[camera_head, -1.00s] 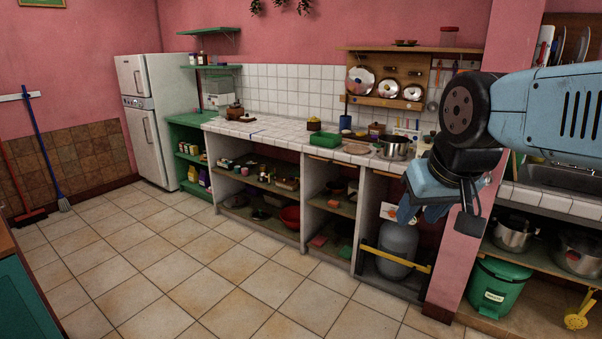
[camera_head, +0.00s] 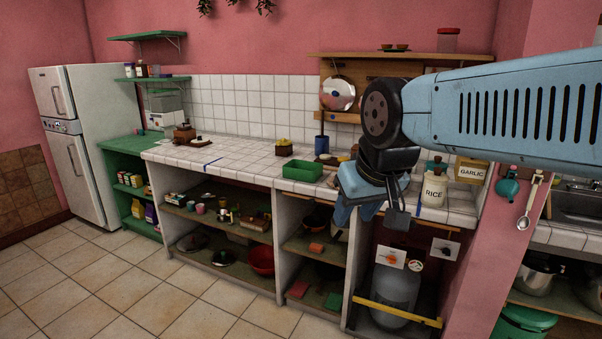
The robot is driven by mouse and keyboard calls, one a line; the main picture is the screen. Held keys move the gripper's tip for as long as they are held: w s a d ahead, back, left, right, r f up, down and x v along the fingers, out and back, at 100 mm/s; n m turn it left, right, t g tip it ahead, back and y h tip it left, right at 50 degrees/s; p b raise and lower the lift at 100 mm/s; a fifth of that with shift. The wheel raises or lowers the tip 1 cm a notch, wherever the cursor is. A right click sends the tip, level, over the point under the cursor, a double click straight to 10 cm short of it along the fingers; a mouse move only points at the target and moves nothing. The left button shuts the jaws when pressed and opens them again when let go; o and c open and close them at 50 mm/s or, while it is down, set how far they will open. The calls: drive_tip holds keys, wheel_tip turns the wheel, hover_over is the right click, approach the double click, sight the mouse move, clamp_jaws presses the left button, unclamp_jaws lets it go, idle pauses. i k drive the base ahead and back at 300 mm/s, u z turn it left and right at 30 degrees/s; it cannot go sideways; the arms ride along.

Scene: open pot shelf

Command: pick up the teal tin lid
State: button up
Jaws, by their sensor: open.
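I cannot make out the teal tin lid for certain. A flat green piece (camera_head: 333,300) lies at the bottom of the middle bay of the open shelf (camera_head: 279,235), too small to tell what it is. A dark flat round thing (camera_head: 222,256) and a red bowl (camera_head: 262,260) stand low in the left bay. My gripper (camera_head: 371,213) hangs from the blue arm in front of the counter, right of the middle bay. It is open, with nothing seen between its fingers. It hides part of the counter and the wall rack.
The tiled counter (camera_head: 240,160) holds a green tray (camera_head: 303,171) and a rice jar (camera_head: 434,189). A grey gas cylinder (camera_head: 393,292) stands behind a yellow bar (camera_head: 398,311). A pink pillar (camera_head: 486,240) stands at right. The floor (camera_head: 150,298) at front left is clear.

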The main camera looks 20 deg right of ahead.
sight(438, 162)
drive_tip(key=z, duration=0.3)
drive_tip(key=i, duration=1.25)
drive_tip(key=z, duration=0.75)
drive_tip(key=i, duration=0.8)
drive_tip(key=z, duration=0.25)
drive_tip(key=k, duration=0.9)
drive_tip(key=z, duration=0.2)
drive_tip(key=i, duration=0.9)
drive_tip(key=u, duration=0.1)
